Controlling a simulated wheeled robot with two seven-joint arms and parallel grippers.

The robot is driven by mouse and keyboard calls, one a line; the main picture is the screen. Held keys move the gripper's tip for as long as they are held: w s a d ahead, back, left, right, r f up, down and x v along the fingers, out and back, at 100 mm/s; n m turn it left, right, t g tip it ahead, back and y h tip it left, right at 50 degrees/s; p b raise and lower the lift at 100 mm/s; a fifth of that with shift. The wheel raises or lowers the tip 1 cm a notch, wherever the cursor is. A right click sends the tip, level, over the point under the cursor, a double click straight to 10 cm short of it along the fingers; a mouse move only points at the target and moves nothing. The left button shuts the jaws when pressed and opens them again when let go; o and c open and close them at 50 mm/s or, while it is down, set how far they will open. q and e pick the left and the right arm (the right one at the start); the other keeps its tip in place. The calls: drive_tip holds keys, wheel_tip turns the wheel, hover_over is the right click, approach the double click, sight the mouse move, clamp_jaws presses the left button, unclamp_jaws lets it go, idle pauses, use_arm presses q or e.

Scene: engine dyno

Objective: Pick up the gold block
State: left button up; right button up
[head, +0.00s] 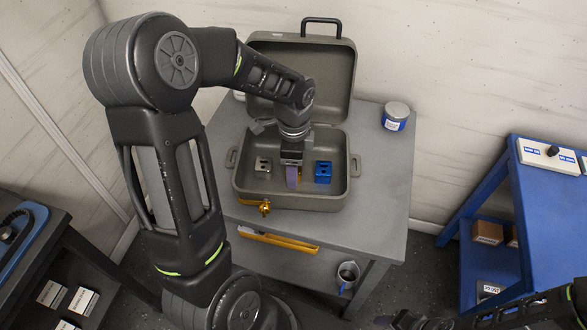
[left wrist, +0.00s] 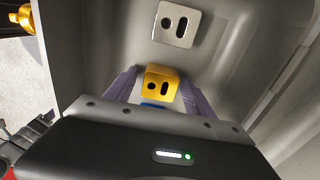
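The gold block (left wrist: 161,83) has two holes in its face and shows in the left wrist view between the two purple fingers of my left gripper (left wrist: 160,90). The fingers stand on either side of it, apart, with narrow gaps that are hard to judge. In the head view my left gripper (head: 293,178) points down into the open grey case (head: 290,200), and the gold block is mostly hidden behind its fingers. My right gripper (head: 415,322) is only partly visible at the bottom edge, and its fingers cannot be made out.
A silver block (head: 263,165) lies left of my gripper and a blue block (head: 323,172) right of it, both inside the case. The case walls surround them. A jar (head: 396,116) stands on the grey table (head: 385,170), right of the case. A blue bench (head: 520,190) stands further right.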

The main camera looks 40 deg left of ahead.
use_arm(q)
clamp_jaws()
idle(0.5)
drive_tip(key=shift+r, duration=0.1)
wheel_tip(320, 180, up, 10)
drive_tip(key=shift+f, duration=0.1)
idle(0.4)
idle(0.5)
